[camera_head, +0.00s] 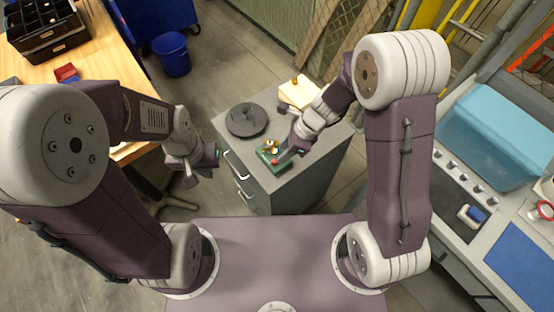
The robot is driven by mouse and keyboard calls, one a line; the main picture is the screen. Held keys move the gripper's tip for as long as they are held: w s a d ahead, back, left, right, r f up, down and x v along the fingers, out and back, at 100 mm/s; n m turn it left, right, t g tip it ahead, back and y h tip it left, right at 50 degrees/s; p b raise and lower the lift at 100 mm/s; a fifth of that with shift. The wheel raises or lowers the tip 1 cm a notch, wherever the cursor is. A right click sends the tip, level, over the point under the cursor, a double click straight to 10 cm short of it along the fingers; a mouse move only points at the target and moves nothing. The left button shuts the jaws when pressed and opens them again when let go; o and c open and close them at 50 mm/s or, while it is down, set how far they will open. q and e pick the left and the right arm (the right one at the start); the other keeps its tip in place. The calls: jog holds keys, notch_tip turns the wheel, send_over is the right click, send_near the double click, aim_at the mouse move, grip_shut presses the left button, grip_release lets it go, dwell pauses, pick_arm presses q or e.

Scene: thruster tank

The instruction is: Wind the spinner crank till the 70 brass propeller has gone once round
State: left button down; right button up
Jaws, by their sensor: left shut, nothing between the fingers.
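The spinner (263,157) is a small green base on top of a grey cabinet. A brass piece, seemingly the propeller (270,146), sits on it, with a small red part (274,162) at its near side. Any number on the propeller is too small to read. My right gripper (284,157) is low at the spinner's right side, by the red part. Its fingers are too small and overlapped to show whether they are open or hold the crank. My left gripper (204,164) is shut and empty, left of the cabinet and apart from the spinner.
The grey cabinet (235,156) also carries a dark round disc (246,119) and a cream block with a brass-coloured knob (298,93). A wooden table (105,55) stands left, with a blue bucket (172,54) behind. A grey console (465,205) stands right.

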aim_at(275, 160)
jog(key=b+x, duration=0.2)
jog(key=x, duration=0.4)
jog(key=shift+s+a+f, duration=0.1)
jog(key=shift+a+f, duration=0.1)
jog(key=shift+f, duration=0.15)
jog(key=shift+a, duration=0.1)
jog(key=shift+c, duration=0.4)
grip_shut()
